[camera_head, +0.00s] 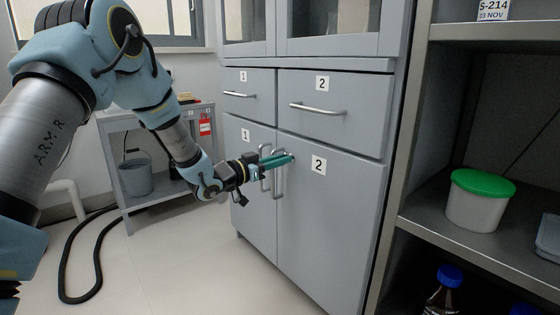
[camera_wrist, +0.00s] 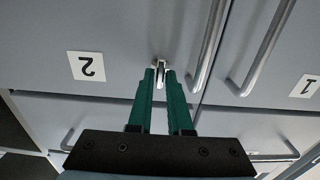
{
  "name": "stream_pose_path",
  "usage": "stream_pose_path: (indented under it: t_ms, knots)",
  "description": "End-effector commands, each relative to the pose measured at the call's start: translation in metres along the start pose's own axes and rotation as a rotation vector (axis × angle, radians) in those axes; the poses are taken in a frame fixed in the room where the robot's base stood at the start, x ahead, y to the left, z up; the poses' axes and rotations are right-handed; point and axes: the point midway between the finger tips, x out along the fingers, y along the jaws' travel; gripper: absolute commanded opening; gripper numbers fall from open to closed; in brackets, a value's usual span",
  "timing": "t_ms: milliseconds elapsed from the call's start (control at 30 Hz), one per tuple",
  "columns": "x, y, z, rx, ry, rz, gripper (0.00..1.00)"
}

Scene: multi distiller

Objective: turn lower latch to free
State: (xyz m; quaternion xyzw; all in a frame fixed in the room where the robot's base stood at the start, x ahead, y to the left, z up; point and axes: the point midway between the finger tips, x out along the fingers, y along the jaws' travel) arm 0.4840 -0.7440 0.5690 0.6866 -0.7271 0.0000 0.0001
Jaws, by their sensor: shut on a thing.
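The lower latch (camera_wrist: 161,74) is a small metal piece on lower door 2 (camera_head: 330,220), near the door's top inner corner. It shows in the wrist view between my fingertips. In the head view it is hidden by my gripper (camera_head: 291,158). My gripper, with green fingers, also shows in the wrist view (camera_wrist: 163,72). It is shut on the latch, with the fingers one on each side. The exact angle of the latch is hard to tell.
Vertical bar handles of door 2 (camera_head: 278,178) and door 1 (camera_head: 264,172) stand close to my fingers. Drawers with bar handles (camera_head: 318,108) are above. A shelf at right holds a tub with a green lid (camera_head: 478,202). Floor left of the cabinet is mostly clear, with a black hose (camera_head: 97,262).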

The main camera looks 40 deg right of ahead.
Motion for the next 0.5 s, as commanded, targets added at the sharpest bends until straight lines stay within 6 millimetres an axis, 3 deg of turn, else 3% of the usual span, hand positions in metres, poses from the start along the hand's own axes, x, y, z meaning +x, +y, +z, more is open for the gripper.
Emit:
stream_pose_path:
  t_ms: [500]
  knots:
    - [0.0,0.0004,0.0007,0.046,0.0,0.0,0.0]
